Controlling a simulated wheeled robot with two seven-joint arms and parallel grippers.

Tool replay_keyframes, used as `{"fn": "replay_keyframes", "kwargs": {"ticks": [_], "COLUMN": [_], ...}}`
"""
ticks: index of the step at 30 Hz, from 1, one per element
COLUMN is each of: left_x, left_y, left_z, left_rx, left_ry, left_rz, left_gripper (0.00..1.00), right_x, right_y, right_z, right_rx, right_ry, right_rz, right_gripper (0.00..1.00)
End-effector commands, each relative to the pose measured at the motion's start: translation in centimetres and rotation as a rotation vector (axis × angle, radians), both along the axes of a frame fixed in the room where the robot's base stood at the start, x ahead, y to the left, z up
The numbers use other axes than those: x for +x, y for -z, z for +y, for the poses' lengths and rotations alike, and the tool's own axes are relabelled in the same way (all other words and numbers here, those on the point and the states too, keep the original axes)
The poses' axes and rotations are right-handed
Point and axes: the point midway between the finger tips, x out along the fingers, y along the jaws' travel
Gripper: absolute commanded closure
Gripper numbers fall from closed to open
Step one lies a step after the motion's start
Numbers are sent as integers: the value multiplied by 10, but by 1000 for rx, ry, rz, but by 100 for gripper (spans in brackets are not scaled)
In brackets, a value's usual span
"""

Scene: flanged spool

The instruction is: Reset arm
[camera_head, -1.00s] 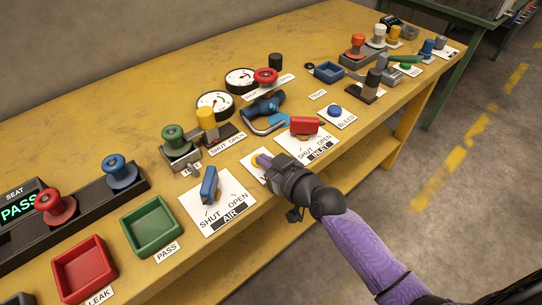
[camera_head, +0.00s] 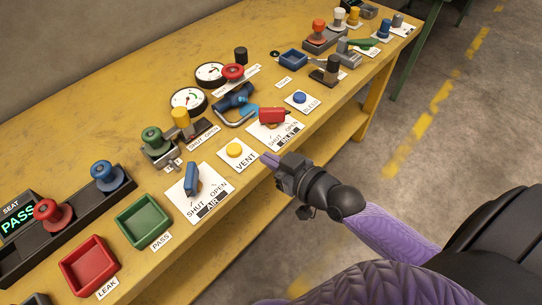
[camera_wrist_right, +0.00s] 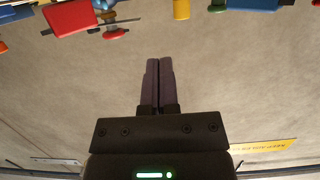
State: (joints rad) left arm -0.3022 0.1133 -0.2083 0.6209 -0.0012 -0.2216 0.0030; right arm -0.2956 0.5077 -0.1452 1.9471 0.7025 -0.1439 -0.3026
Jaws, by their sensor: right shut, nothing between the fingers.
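My right gripper (camera_head: 271,161) is at the front edge of the yellow bench, beside the VENT card with its yellow button (camera_head: 234,150). Its two fingers are together and hold nothing; they also show shut in the right wrist view (camera_wrist_right: 158,85). The fingertips are apart from the yellow button, to its right. The red INLET handle (camera_head: 274,115) is just behind the gripper, and the blue AIR handle (camera_head: 192,179) is to its left. My left gripper does not show in the head view.
The yellow bench (camera_head: 110,100) carries green PASS (camera_head: 143,222) and red LEAK (camera_head: 88,266) trays, gauges (camera_head: 188,101), a blue clamp tool (camera_head: 237,98) and flanged spools in red (camera_head: 52,214) and blue (camera_head: 107,174). The floor (camera_head: 440,140) right of the bench is clear.

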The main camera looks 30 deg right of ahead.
Motion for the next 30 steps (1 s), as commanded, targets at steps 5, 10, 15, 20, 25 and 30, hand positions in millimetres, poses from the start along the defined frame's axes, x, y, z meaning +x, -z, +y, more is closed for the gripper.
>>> {"fn": "replay_keyframes", "kwargs": {"ticks": [5, 10, 15, 20, 25, 30], "left_x": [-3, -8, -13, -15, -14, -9], "left_y": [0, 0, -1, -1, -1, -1], "left_z": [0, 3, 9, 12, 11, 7], "left_rx": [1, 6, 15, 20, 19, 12], "left_ry": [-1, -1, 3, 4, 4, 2], "left_rz": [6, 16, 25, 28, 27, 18], "left_gripper": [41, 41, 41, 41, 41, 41], "right_x": [0, -1, -47, -164, -292, -350], "right_y": [0, 15, 143, 265, 321, 330], "right_z": [0, -4, -36, -47, -35, -28], "right_rx": [0, -13, -122, -254, -360, -407], "right_ry": [0, 17, 140, 195, 158, 121], "right_rz": [0, 34, 364, 786, 1133, 1279], "right_gripper": [100, 100, 100, 100, 100, 100]}}
